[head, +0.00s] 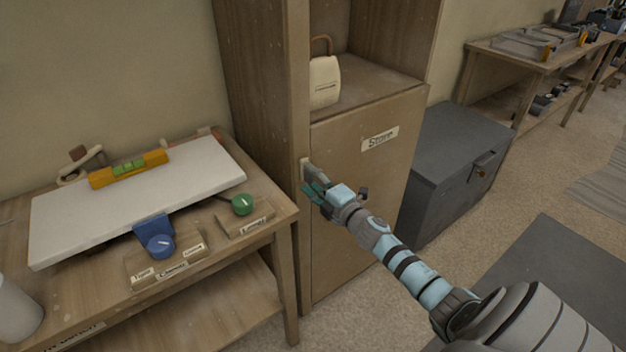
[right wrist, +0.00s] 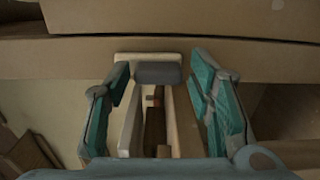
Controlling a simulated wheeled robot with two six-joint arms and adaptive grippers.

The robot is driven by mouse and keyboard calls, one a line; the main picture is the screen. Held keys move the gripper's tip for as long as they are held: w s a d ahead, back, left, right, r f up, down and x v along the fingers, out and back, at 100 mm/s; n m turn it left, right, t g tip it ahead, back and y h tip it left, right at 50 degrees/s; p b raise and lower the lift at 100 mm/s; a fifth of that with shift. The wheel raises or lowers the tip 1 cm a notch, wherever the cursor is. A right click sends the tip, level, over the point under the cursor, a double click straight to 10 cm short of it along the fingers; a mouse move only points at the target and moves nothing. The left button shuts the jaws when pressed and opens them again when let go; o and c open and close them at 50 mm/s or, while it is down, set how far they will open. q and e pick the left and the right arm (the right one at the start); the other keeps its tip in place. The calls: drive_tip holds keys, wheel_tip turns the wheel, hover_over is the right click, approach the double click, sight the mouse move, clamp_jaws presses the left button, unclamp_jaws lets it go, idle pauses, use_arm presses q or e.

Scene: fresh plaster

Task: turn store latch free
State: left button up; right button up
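The store cupboard door (head: 362,215) is shut and carries a label reading "Store" (head: 380,138). Its latch (head: 316,172) sits at the door's left edge, partly hidden by my gripper. In the right wrist view the latch shows as a grey bar (right wrist: 158,73) in front of a pale plate (right wrist: 148,57). My right gripper (head: 313,188) is at the latch. In the right wrist view its teal fingers (right wrist: 160,88) are apart, one on each side of the bar. I cannot tell whether either finger touches it. My left gripper is not in view.
A workbench (head: 265,230) with a white board, spirit level and blue and green knobs stands left of the cupboard. A grey chest (head: 455,150) stands close on the right. A cream bag (head: 324,82) sits on the open shelf above the door.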

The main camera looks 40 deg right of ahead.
idle(0.4)
drive_tip(key=s+d+f+m+p, duration=0.15)
drive_tip(key=s+m+p, duration=0.65)
drive_tip(key=s+m, duration=0.85)
drive_tip(key=s+a+f+m+g+h, duration=0.1)
drive_tip(key=s+f+g, duration=0.2)
drive_tip(key=f, duration=0.8)
drive_tip(key=s+a+f+m+g+b, duration=0.1)
drive_tip(key=s+f+g, duration=0.3)
drive_tip(key=f, duration=0.7)
drive_tip(key=shift+s+a+f+h, duration=0.2)
drive_tip(key=shift+s+h, duration=0.2)
drive_tip(key=shift+s, duration=0.7)
